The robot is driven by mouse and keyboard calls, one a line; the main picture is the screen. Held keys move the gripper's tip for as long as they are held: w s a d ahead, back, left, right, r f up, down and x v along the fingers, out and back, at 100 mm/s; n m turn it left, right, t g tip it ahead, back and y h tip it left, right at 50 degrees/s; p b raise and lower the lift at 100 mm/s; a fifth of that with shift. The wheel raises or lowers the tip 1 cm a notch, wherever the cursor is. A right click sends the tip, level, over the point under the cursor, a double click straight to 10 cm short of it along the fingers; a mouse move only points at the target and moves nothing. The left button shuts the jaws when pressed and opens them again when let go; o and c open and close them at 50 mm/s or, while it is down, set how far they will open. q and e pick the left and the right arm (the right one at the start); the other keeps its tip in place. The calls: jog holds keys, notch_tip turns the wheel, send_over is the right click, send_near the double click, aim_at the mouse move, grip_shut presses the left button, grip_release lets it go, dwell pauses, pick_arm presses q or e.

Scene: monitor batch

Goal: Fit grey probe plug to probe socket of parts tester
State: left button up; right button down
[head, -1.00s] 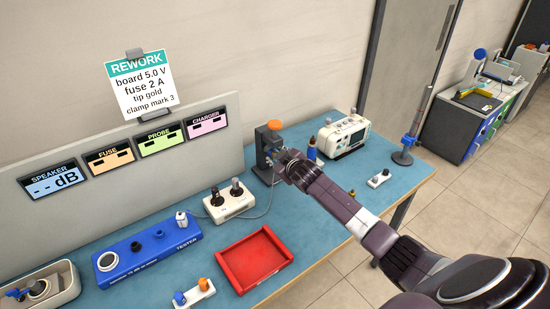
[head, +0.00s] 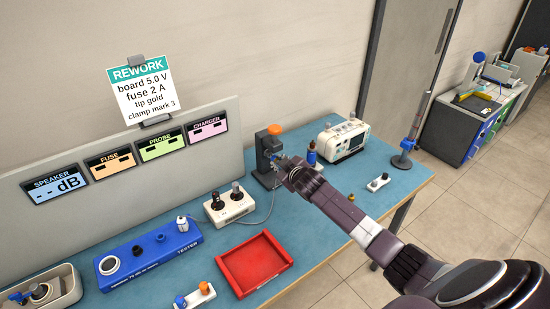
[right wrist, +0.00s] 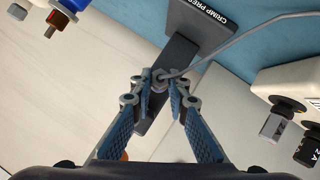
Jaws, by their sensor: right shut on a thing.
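The tester (head: 150,258) is a long blue box at the front left of the bench in the head view. Its top has a pale ring, dark and blue sockets and a white-topped part; I cannot tell which one is the probe socket. My right gripper (head: 277,162) is just in front of the dark crimp press (head: 262,150). In the right wrist view its fingers (right wrist: 162,84) are shut on the small grey probe plug (right wrist: 159,78), whose grey cable runs to the upper right. The press is close behind the plug. My left gripper is not in view.
A white box with two dark knobs (head: 228,208) stands between press and tester. A red tray (head: 285,265) lies in front.

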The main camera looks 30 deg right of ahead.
jog(key=s+p, duration=0.2)
jog(key=s, duration=0.1)
jog(key=shift+s+d, duration=0.15)
jog(key=shift+s, duration=0.15)
dwell(0.4)
jog(key=c, duration=2.6)
grip_release()
grip_shut()
